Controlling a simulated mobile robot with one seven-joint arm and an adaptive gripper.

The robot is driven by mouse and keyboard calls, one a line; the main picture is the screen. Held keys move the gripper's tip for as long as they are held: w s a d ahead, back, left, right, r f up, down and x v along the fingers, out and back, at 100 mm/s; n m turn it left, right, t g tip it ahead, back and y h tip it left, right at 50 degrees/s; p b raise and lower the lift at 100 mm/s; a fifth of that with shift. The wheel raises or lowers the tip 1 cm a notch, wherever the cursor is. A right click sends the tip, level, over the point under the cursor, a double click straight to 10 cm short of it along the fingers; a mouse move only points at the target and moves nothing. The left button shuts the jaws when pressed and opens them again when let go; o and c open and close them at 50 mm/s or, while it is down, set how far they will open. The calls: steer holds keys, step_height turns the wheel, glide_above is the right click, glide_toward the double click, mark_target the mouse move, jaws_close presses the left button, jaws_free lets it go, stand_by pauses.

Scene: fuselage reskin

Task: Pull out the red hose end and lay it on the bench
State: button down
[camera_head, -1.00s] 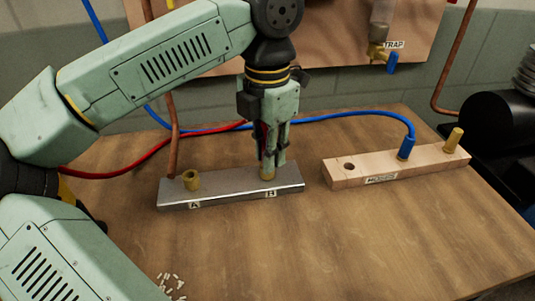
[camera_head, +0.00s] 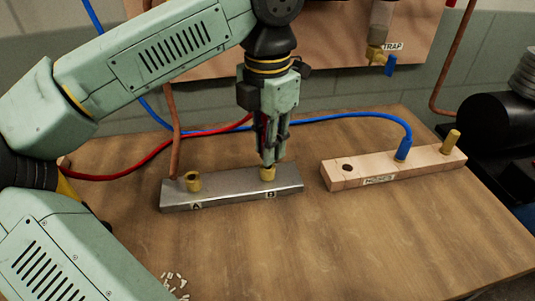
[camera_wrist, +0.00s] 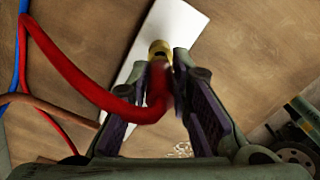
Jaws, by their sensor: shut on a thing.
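The red hose (camera_head: 140,162) runs from the left behind the steel block (camera_head: 230,192); it also loops through the wrist view (camera_wrist: 75,75). My gripper (camera_head: 270,158) is above the right brass socket (camera_head: 267,174), by label B. In the wrist view my gripper (camera_wrist: 172,70) is shut on the red hose end (camera_wrist: 157,88). The hose end lines up with the brass socket (camera_wrist: 160,48); whether its tip is still inside is hidden. The wooden bench (camera_head: 330,235) lies under everything.
The left brass socket (camera_head: 193,181), by label A, has an open top. A wooden block (camera_head: 345,175) at right holds a blue hose end (camera_head: 403,150) and a brass peg (camera_head: 451,142). White bits (camera_head: 172,283) lie in front.

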steer(key=shift+r, duration=0.15)
steer(key=shift+r+p, duration=1.1)
steer(key=shift+r, duration=0.4)
